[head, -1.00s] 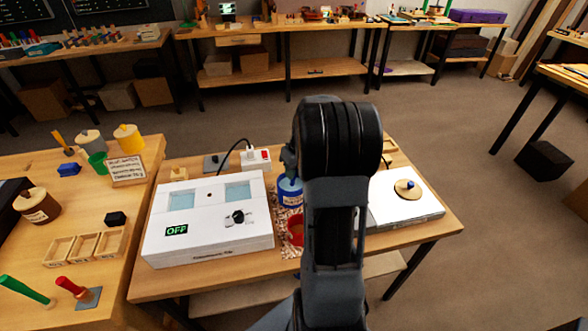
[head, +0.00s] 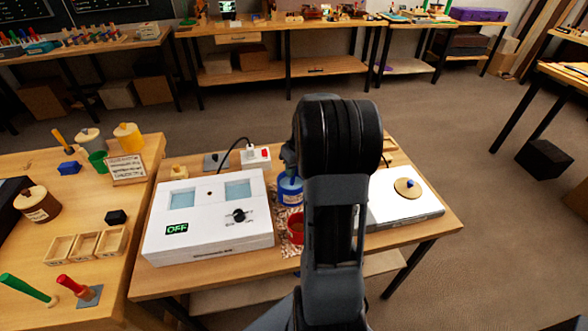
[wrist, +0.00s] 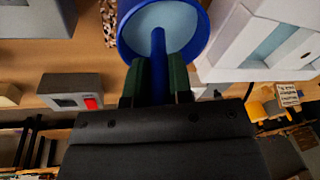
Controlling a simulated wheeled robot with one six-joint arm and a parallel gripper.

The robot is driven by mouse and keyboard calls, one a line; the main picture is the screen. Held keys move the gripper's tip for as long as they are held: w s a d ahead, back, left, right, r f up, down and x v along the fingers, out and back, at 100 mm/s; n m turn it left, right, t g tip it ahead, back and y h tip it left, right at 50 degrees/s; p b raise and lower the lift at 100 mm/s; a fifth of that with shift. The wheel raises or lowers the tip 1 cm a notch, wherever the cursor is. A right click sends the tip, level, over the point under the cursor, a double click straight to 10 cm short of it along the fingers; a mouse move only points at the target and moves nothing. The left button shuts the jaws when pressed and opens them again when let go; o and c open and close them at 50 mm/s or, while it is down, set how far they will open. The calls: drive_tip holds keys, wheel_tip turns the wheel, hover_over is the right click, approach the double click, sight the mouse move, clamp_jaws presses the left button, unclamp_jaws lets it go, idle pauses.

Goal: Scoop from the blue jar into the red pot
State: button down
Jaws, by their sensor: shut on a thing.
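The blue jar (head: 290,193) stands on the bench in the head view, just left of my arm. In the wrist view the open blue jar (wrist: 200,45) is in front of my fingers, with pale blue showing inside it. My gripper (wrist: 156,84) is shut on a thin blue handle (wrist: 158,50) that reaches into the jar's mouth. The handle's far end is hard to make out. The red pot (head: 295,229) sits nearer me than the jar, on a speckled mat, partly hidden by my arm. Its contents are not clear.
A white box with an OFF display (head: 207,235) stands close to the left of jar and pot. A white slab (head: 395,211) carrying a round, blue-knobbed lid (head: 408,188) lies right of my arm. A red-switched socket box (head: 256,157) is behind.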

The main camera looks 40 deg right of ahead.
drive_tip(key=shift+r+p, duration=4.65)
drive_tip(key=shift+r, duration=2)
